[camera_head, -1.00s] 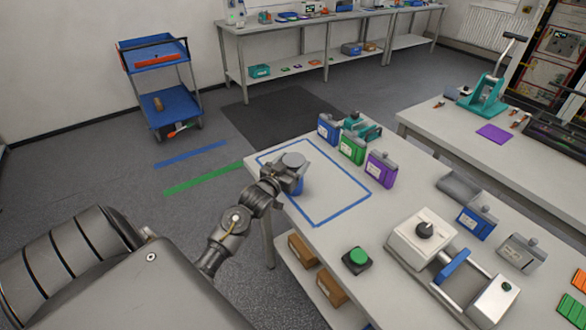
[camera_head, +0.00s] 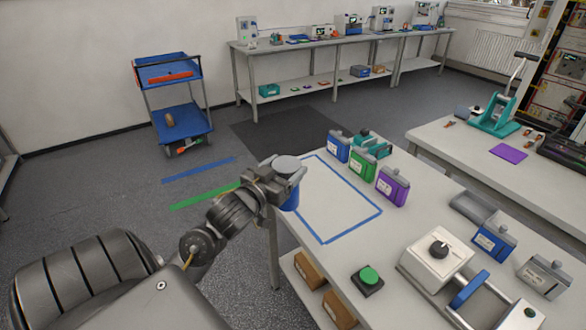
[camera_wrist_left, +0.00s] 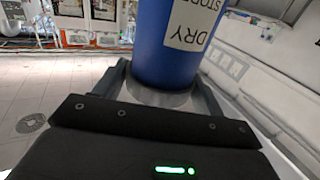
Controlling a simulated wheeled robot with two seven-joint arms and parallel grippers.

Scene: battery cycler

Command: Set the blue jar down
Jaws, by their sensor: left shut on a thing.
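The blue jar (camera_head: 291,196) has a grey lid and is held by my left gripper (camera_head: 281,183) at the left edge of the table, beside the blue tape rectangle (camera_head: 351,233). In the left wrist view the jar (camera_wrist_left: 178,40) fills the space between the fingers and shows a white label reading "DRY STORE". My left gripper (camera_wrist_left: 165,95) is shut on it. The gripper hides part of the jar in the head view, and I cannot tell whether its base touches the table. My right gripper is not in view.
Blue, green (camera_head: 362,166) and purple (camera_head: 392,186) battery-like blocks stand at the rectangle's far right side. A green button (camera_head: 368,277) and a white device (camera_head: 436,253) are nearer. The inside of the tape rectangle is clear. A blue cart (camera_head: 168,70) stands on the floor.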

